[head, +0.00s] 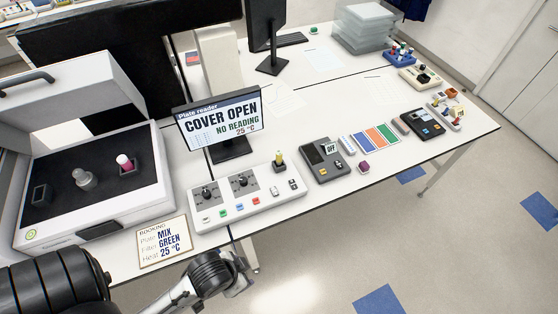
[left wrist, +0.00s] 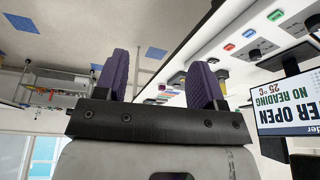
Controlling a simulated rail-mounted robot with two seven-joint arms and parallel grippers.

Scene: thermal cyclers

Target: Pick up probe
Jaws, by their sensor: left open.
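I cannot tell for sure which thing is the probe. A dark peg with a yellowish top (head: 279,160) stands upright at the back of the white control panel (head: 236,211). A pink-and-white capped piece (head: 125,163) and a grey knob-like piece (head: 84,178) stand on the dark deck of the open plate reader (head: 95,208). My left gripper (head: 238,272) is low at the table's front edge, in front of the control panel and apart from it. In the left wrist view its two purple fingers (left wrist: 160,75) are spread with nothing between them. My right gripper is not in view.
A monitor (head: 220,122) reads COVER OPEN, NO READING, 25 °C. A booking card (head: 164,242) reads MIX, GREEN, 25 °C. A grey device (head: 325,160), coloured cards (head: 376,138) and small racks (head: 422,77) line the table rightward. The floor in front is clear.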

